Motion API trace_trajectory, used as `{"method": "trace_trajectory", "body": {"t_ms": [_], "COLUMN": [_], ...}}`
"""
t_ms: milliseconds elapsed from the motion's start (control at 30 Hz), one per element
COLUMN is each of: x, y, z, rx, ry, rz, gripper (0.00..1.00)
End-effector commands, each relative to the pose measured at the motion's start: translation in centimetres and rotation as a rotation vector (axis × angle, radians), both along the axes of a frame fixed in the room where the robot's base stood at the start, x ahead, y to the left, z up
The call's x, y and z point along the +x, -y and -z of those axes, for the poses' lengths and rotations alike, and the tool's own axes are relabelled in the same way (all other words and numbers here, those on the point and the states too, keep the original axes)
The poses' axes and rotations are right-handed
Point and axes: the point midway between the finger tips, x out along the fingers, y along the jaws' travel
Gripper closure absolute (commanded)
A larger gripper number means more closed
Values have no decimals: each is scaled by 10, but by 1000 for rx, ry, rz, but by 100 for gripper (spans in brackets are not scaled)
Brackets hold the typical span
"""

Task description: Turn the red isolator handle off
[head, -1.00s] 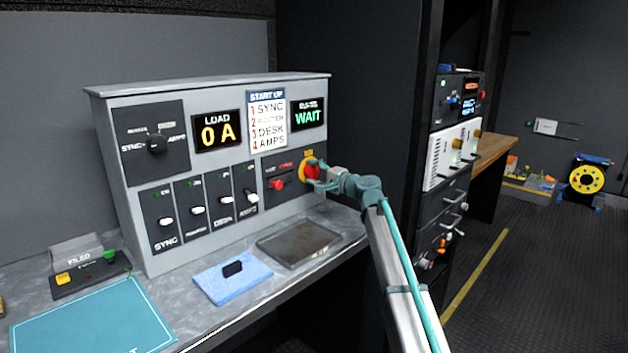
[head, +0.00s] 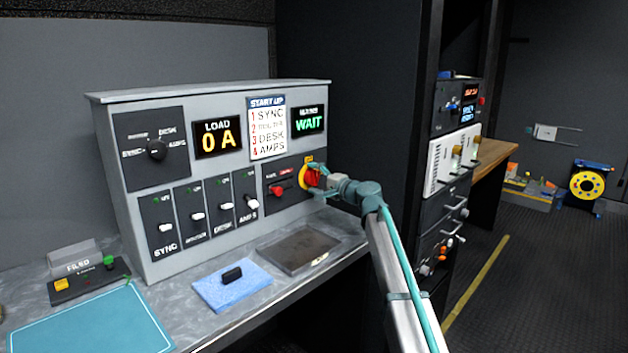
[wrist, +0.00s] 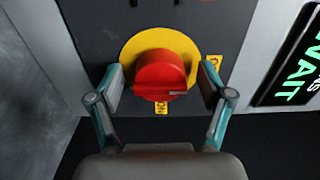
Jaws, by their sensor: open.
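The red isolator handle (head: 309,178) sits on a yellow disc (wrist: 187,45) at the right end of the grey panel. In the wrist view the round red handle (wrist: 160,75) is between the fingers of my gripper (wrist: 162,88). The fingers are open, one on each side, and I see a gap on both sides of the handle. Yellow labels stand beside and below the disc; the lower one appears to read "ON". In the head view my gripper (head: 318,178) is at the handle and partly covers it.
A small red switch (head: 277,191) is just left of the handle. A WAIT display (head: 309,121) and a LOAD display (head: 218,137) reading 0 A are above. Below are a dark tray (head: 298,250) and a blue cloth (head: 215,290) with a black block. A rack (head: 455,160) stands to the right.

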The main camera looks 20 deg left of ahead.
Motion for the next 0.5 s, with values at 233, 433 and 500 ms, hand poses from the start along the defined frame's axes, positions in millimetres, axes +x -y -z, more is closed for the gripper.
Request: {"method": "trace_trajectory", "body": {"t_ms": [233, 433, 500], "x": [-9, -24, -29], "y": [19, 54, 67], "z": [0, 1, 1], "rx": [0, 0, 0], "ry": [0, 0, 0], "rz": [1, 2, 1], "gripper": [21, 21, 21]}}
